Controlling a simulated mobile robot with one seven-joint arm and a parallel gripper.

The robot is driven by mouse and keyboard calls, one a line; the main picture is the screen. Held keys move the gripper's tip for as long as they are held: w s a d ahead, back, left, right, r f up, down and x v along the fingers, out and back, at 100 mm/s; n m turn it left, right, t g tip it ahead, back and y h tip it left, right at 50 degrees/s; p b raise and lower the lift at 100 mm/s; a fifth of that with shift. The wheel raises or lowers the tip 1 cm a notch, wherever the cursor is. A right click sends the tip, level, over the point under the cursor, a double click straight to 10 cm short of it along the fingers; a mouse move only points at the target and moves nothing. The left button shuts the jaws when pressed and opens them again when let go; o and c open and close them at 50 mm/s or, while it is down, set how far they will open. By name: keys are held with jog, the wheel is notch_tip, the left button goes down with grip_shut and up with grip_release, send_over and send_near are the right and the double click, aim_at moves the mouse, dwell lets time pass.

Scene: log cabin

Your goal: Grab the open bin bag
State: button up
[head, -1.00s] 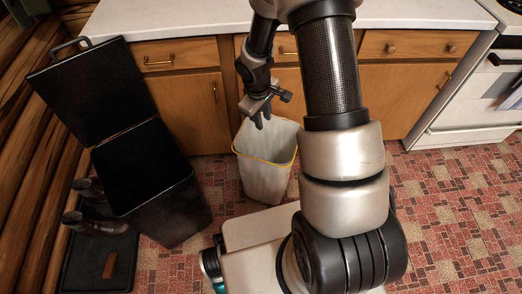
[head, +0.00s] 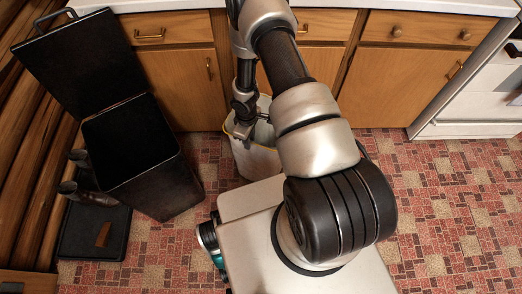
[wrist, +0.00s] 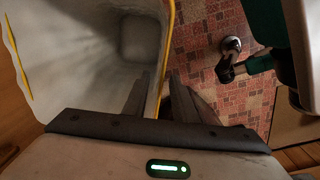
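The open bin bag (head: 254,160) is whitish with a yellow rim and stands upright on the floor in front of the cabinets. My arm partly covers it in the head view. In the wrist view I look down into the bag (wrist: 95,45), which appears empty. My gripper (wrist: 160,85) is open at the bag's rim. One finger is on the inner side and the other on the outer side, with the yellow edge passing between them. In the head view my gripper (head: 243,130) is at the bag's mouth, its fingertips hard to make out.
A black bin (head: 140,150) with its lid raised stands to the left. Boots (head: 88,193) and a dark tray (head: 95,240) lie beside it. Wooden cabinets (head: 180,85) are close behind the bag. A white stove (head: 475,110) is at right. The patterned floor at right is clear.

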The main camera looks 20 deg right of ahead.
notch_tip(320, 180, down, 4)
jog(key=shift+d+f+b, duration=0.1)
jog(key=shift+f+b, duration=0.15)
jog(key=shift+b, duration=0.1)
jog(key=f, duration=0.1)
jog(key=f+b, duration=0.1)
jog(key=f, duration=0.3)
jog(key=shift+w+a, duration=0.2)
jog(key=shift+w, duration=0.05)
grip_shut()
